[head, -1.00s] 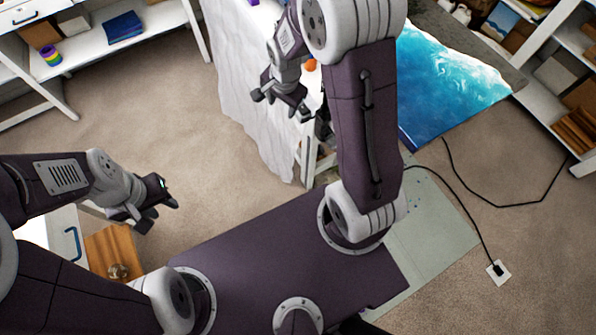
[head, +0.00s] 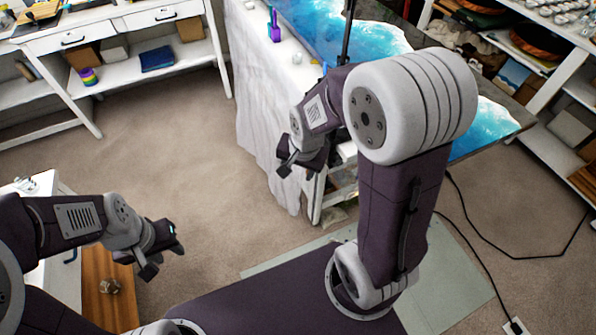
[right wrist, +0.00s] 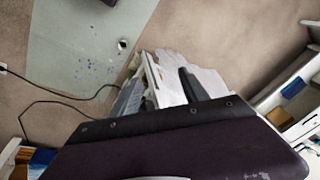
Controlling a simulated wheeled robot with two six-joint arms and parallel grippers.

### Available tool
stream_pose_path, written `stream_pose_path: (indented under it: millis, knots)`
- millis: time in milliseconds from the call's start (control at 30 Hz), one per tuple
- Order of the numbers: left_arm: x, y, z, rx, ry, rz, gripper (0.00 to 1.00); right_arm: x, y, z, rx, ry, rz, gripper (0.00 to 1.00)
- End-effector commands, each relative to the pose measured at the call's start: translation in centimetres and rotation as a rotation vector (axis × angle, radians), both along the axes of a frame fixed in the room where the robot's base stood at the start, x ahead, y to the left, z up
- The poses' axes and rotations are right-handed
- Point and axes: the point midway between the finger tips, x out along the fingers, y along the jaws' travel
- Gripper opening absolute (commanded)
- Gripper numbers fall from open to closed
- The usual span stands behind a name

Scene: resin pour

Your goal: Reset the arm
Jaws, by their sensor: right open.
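My left gripper (head: 163,262) hangs over the carpet at the lower left in the head view. Its two dark fingers look spread, with nothing between them. My right arm (head: 390,205) is folded upward at the right of the centre. My right gripper (head: 299,172) is open and empty, pointing down in front of the cloth-covered table side. Part of it is hidden behind its own wrist. In the right wrist view a dark purple surface of my own body fills the lower part, and the fingers are not clear there.
A table with a blue-and-white resin surface (head: 308,22) and a white cloth (head: 262,110) stands close beyond my right gripper. White shelving (head: 150,70) stands at the back left. A small cabinet (head: 68,285) is by my left arm. A black cable (head: 505,256) crosses the carpet at right.

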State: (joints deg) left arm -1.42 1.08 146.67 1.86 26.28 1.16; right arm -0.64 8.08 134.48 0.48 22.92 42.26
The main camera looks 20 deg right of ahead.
Motion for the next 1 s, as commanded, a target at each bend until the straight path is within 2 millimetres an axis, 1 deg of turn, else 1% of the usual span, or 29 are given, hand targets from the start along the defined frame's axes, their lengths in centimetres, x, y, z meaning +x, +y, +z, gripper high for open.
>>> stream_pose_path:
  millis: [300,333,367,400,467,500,567,633,700,767,1000]
  knots:
    - [0.0,0.0,0.0,0.0,0.0,0.0,0.36,0.0,0.0,0.0,0.0,-0.001,0.0,0.52]
    - [0.0,0.0,0.0,0.0,0.0,0.0,0.36,0.1,0.1,0.3,0.0,-0.008,0.001,0.52]
    - [0.0,0.0,0.0,0.0,0.0,0.0,0.36,-0.3,0.1,0.5,0.001,-0.012,0.003,0.52]
    - [0.0,0.0,0.0,0.0,0.0,0.0,0.36,-1.9,0.3,0.4,-0.004,0.006,0.033,0.52]
    - [0.0,0.0,0.0,0.0,0.0,0.0,0.36,-4.6,0.4,-0.2,-0.037,0.051,0.193,0.52]
    - [0.0,0.0,0.0,0.0,0.0,0.0,0.36,-6.0,0.4,-0.6,-0.058,0.077,0.304,0.52]
    - [0.0,0.0,0.0,0.0,0.0,0.0,0.36,-7.7,0.5,-1.1,-0.08,0.111,0.455,0.52]
    - [0.0,0.0,0.0,0.0,0.0,0.0,0.36,-8.7,0.5,-1.5,-0.096,0.136,0.592,0.52]
    - [0.0,0.0,0.0,0.0,0.0,0.0,0.36,-8.8,0.5,-1.5,-0.11,0.138,0.674,0.52]
    - [0.0,0.0,0.0,0.0,0.0,0.0,0.36,-8.8,0.5,-1.5,-0.115,0.137,0.702,0.52]
    - [0.0,0.0,0.0,0.0,0.0,0.0,0.36,-8.8,0.5,-1.5,-0.115,0.136,0.703,0.52]
